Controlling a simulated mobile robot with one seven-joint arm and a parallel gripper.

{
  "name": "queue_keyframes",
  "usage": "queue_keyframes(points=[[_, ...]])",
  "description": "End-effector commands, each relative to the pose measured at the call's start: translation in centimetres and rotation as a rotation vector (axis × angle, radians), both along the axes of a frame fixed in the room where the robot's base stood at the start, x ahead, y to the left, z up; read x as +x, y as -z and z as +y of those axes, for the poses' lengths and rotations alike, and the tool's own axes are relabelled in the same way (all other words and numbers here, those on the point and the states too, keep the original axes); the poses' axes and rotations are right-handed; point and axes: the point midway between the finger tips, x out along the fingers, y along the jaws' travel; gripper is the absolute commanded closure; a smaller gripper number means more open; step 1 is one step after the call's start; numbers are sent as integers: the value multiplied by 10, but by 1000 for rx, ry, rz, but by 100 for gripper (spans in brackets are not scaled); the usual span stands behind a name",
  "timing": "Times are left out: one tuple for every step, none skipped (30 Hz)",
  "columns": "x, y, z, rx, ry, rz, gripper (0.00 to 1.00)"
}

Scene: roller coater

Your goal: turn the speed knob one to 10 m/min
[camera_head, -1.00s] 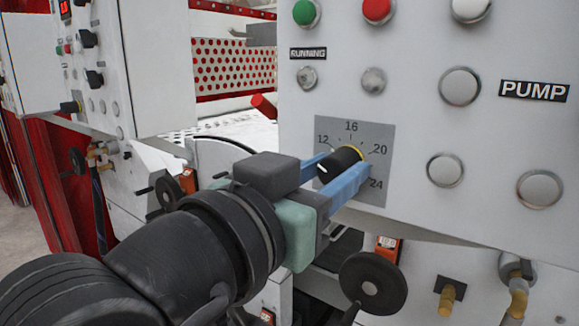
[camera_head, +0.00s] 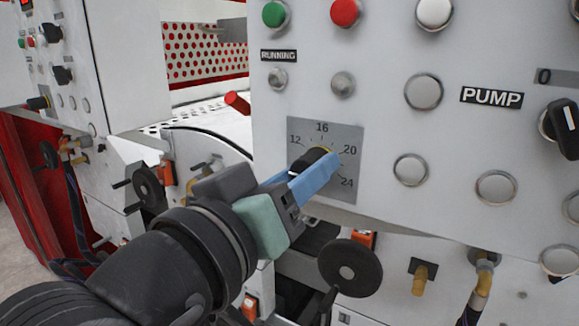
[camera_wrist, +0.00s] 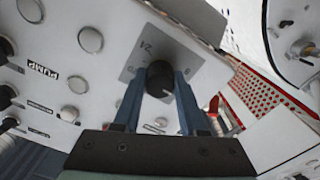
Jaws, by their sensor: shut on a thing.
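The black speed knob (camera_head: 312,160) with a yellow ring at its base sits on a grey dial plate (camera_head: 352,135) marked 12, 16, 20 and 24 on the white panel. My gripper (camera_head: 318,172) comes from the lower left, its blue fingers shut on the knob. In the wrist view the knob (camera_wrist: 160,80) stands between the two finger ends of my gripper (camera_wrist: 157,92). The near finger hides part of the knob in the head view, and I cannot read where its pointer stands.
Green (camera_head: 274,14), red (camera_head: 345,12) and white buttons line the panel top. Another black knob (camera_head: 566,128) is at the right, beyond the PUMP label (camera_head: 491,97). A black handwheel (camera_head: 350,268) sits below the panel, close under my gripper.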

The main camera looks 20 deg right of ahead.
Motion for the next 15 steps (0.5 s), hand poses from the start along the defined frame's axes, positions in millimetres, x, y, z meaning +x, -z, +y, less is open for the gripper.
queue_keyframes(points=[[0, -1, 0, -2, -1, 0, 100], [0, -1, 0, -2, -1, 0, 100], [0, -1, 0, -2, -1, 0, 100], [0, -1, 0, -2, -1, 0, 100], [0, -1, 0, -3, -1, -1, 100], [0, -1, 0, -2, -1, -2, 100], [0, -1, 0, -2, -1, -2, 100], [0, -1, 0, -2, -1, -2, 100], [0, -1, 0, -2, -1, -2, 100], [0, -1, 0, -2, -1, -2, 55], [0, -1, 0, -2, -1, -2, 50], [0, -1, 0, -2, -1, -2, 43], [0, -1, 0, -1, -1, -1, 37], [0, -1, 0, -1, -1, -1, 32], [0, -1, 0, -1, -1, -1, 30]])
